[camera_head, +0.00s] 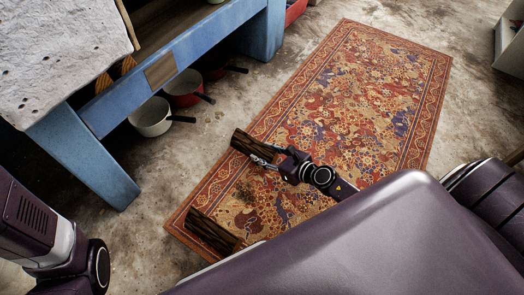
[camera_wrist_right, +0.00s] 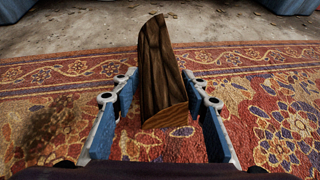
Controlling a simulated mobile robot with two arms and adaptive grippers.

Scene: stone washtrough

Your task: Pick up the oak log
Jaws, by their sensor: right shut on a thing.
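A dark-barked split oak log (camera_head: 268,149) is held over the rug's left border in the head view. My right gripper (camera_head: 265,162) is shut on it near its middle. In the right wrist view the log (camera_wrist_right: 163,75) lies lengthwise between the two blue-lined fingers, its pale cut end toward me. A second, similar log (camera_head: 212,232) lies at the rug's near left corner. I cannot tell how far the held log is above the rug. My left gripper is outside the views; only part of my left arm shows at the lower left.
The patterned rug (camera_head: 350,110) covers the middle floor, with a dark patch beside the held log. A blue bench (camera_head: 85,160) with a stone slab stands left. A white pan (camera_head: 151,117) and a red pan (camera_head: 183,88) sit beneath it. A pale box stands far right.

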